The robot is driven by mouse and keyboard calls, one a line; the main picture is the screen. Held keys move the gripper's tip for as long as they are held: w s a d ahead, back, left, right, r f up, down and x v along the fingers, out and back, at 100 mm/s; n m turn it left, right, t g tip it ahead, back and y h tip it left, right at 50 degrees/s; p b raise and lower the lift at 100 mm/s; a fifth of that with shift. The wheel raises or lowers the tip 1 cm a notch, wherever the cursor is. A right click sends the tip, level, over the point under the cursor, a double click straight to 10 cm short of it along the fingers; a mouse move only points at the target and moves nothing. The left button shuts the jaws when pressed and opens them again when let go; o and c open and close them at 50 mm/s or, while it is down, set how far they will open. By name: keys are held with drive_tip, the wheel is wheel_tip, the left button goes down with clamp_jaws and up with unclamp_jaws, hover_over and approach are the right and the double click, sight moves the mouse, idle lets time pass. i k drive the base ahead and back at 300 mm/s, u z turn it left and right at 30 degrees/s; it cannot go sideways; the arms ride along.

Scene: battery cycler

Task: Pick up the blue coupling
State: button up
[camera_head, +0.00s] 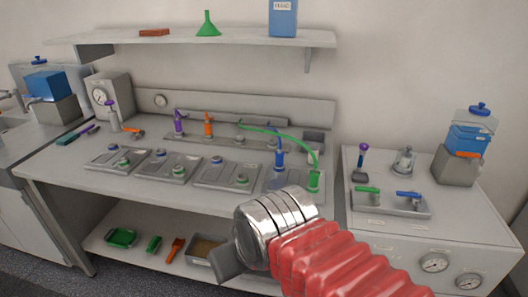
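A blue upright piece that looks like the blue coupling (279,157) stands at the right end of the bench, on or just behind the rightmost grey plate. A green fitting (313,180) with a green hose stands just right of it. A purple coupling (179,123) and an orange one (208,126) stand farther left on a back strip. My arm, with a red bellows and a shiny metal wrist, reaches in from the lower right. My gripper (227,264) shows only as a dark grey part at the wrist's left, in front of the bench and apart from the coupling. Its fingertips cannot be made out.
Several grey plates (168,166) with round knobs line the bench. A green hose (275,131) arches behind the blue piece. A right-hand cabinet bears a tray (385,207) with green and blue handles. A shelf (240,38) hangs above; a lower shelf holds trays (122,237).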

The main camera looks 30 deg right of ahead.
sight(279, 154)
drive_tip(key=z, duration=0.05)
drive_tip(key=i, duration=1.05)
drive_tip(key=z, duration=0.05)
